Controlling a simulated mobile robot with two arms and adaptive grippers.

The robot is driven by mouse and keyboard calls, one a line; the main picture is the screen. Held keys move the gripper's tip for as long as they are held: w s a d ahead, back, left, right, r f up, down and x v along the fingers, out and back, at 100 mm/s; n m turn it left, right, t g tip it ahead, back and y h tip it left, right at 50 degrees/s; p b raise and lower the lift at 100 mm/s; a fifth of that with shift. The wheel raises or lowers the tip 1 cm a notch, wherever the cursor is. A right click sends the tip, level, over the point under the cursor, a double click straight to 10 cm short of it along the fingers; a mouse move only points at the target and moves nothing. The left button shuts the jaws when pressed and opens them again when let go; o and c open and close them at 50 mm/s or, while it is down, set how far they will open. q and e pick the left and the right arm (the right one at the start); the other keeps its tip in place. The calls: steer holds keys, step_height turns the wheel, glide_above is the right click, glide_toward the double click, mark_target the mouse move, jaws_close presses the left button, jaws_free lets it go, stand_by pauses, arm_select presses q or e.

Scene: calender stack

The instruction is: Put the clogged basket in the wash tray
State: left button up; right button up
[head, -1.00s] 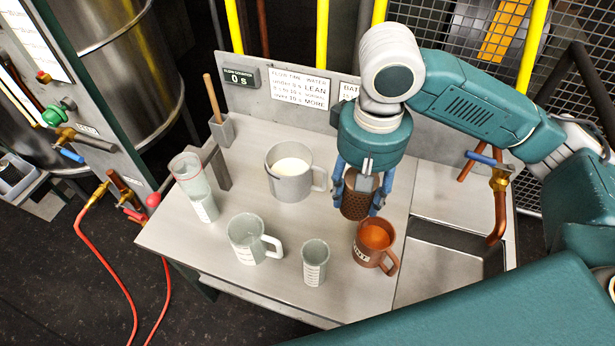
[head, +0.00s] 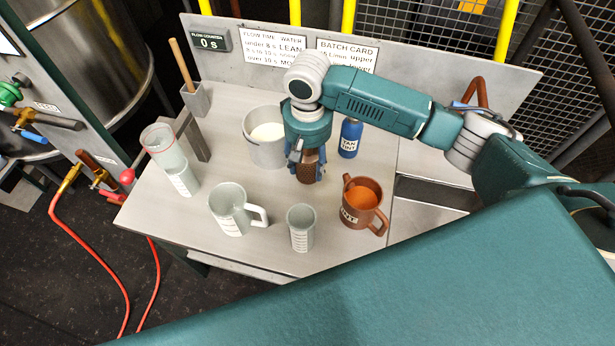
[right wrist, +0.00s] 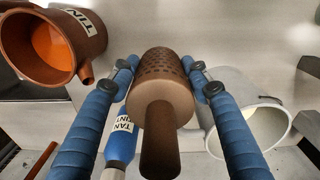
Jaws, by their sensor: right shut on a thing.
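My right gripper (head: 307,172) is shut on a brown perforated basket (head: 309,160) and holds it over the bench, just right of the grey pot (head: 265,152). In the right wrist view the basket (right wrist: 158,95) sits between the blue fingers (right wrist: 160,72), its plain stem towards the camera. I cannot tell whether its holes are clogged. A recessed metal basin (head: 432,191) at the bench's right side looks like the wash tray; my right arm and teal body parts hide some of it. My left gripper is not in view.
A brown mug of orange liquid (head: 362,203), a blue tint bottle (head: 350,138), a grey mug (head: 229,210) and a small grey cup (head: 300,228) stand near the basket. A clear cylinder (head: 163,148) stands left. A signed back panel (head: 410,70) bounds the bench.

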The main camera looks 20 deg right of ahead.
step_height(320, 180, down, 8)
steer(key=shift+r, duration=0.2)
stand_by(0.3)
steer(key=o, duration=1.1)
steer(key=shift+f, duration=0.15)
steer(key=shift+c, duration=0.2)
steer(key=o, duration=0.4)
